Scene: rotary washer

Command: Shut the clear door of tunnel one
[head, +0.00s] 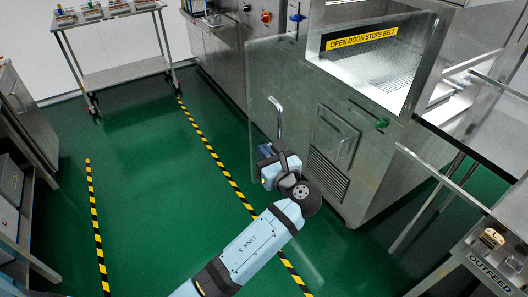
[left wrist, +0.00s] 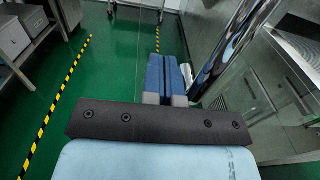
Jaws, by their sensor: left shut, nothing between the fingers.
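The clear door (head: 262,75) is a see-through panel standing open, swung out from the front of the steel washer. Its upright metal handle (head: 279,118) is on the panel; a shiny bar, seemingly this handle, is large in the left wrist view (left wrist: 236,40). The tunnel opening (head: 378,72) is uncovered, with a yellow "OPEN DOOR STOPS BELT" label (head: 362,39). No tunnel number is readable. My left gripper (head: 266,152) is just below the handle. Its blue fingers (left wrist: 166,72) are together and empty, left of the bar; contact cannot be told. My right gripper is not in view.
The washer's lower front (head: 365,175) stands behind the door. An outfeed table (head: 490,262) is at the lower right. A wheeled trolley (head: 125,75) is at the back left and shelving (head: 15,195) at the left edge. The green floor (head: 150,190) between is clear.

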